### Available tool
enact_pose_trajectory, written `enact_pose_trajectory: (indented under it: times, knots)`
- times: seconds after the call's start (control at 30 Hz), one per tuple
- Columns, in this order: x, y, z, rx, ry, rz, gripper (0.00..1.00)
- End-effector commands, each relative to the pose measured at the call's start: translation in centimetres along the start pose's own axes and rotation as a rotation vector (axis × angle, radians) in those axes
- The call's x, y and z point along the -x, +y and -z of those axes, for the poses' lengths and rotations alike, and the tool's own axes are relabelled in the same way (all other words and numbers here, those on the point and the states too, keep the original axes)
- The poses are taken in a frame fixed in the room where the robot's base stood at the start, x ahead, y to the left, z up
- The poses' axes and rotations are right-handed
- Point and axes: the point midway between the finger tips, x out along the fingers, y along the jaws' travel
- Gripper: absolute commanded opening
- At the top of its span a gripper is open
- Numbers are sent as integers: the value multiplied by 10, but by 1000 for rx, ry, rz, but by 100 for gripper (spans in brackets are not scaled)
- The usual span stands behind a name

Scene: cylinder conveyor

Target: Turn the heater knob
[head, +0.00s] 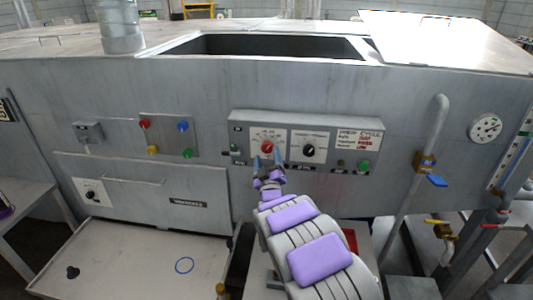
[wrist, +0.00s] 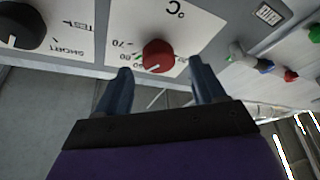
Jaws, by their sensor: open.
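The heater knob appears to be the red knob (head: 267,147) on a white plate marked with °C in the wrist view, on the grey control panel (head: 215,125). It also shows in the wrist view (wrist: 158,55), with numbers around it. My gripper (head: 267,160) is open just in front of it and slightly below. In the wrist view my two blue fingers (wrist: 162,78) stand apart, one on each side of the knob's lower part in the picture. Contact with the knob cannot be told. A black knob (head: 308,150) sits on the neighbouring plate, marked SHORT and TEST in the wrist view.
A green button (head: 363,166) is at the panel's right end. Red, blue, yellow and green buttons sit on a plate (head: 167,135) to the left. A pipe with a blue-handled valve (head: 426,163) and a gauge (head: 485,128) are right. An open tank (head: 265,46) is above.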

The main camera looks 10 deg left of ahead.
Motion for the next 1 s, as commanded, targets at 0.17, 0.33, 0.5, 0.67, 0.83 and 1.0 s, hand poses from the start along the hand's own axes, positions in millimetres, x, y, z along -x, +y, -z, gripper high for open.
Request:
enact_pose_trajectory:
  times: [0.17, 0.33, 0.5, 0.67, 0.83, 1.0]
  knots:
    - [28, -2, 0, 1, -4, 3, 69]
    - [54, -3, -1, 2, -4, 6, 69]
    - [83, -4, -1, 2, -5, 6, 69]
    - [108, -4, -1, 1, -5, 6, 69]
    - [128, -4, -2, 2, -4, 5, 69]
    - [136, -4, -2, 1, -4, 4, 69]
